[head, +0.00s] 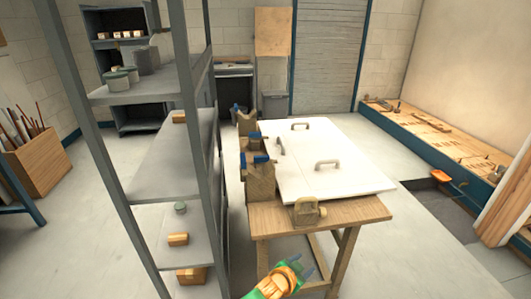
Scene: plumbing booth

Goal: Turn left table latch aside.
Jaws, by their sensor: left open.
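The wooden table (350,211) stands in the middle of the head view with white panels (345,150) on top. Brown blocks with blue parts line its left side: a near one (260,180), a middle one (254,137) and a far one (246,122). I cannot tell for sure which of these is the left table latch. My left gripper (298,267), with a green and orange body, is open and empty, in front of the table and apart from the fitting. My right gripper is not in view.
A grey metal shelf rack (150,160) stands close on the left of the table, with a narrow gap between. The panels carry grey handles (328,163). A dark floor recess (450,205) with an orange item (440,176) lies at right. Floor right of the table is clear.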

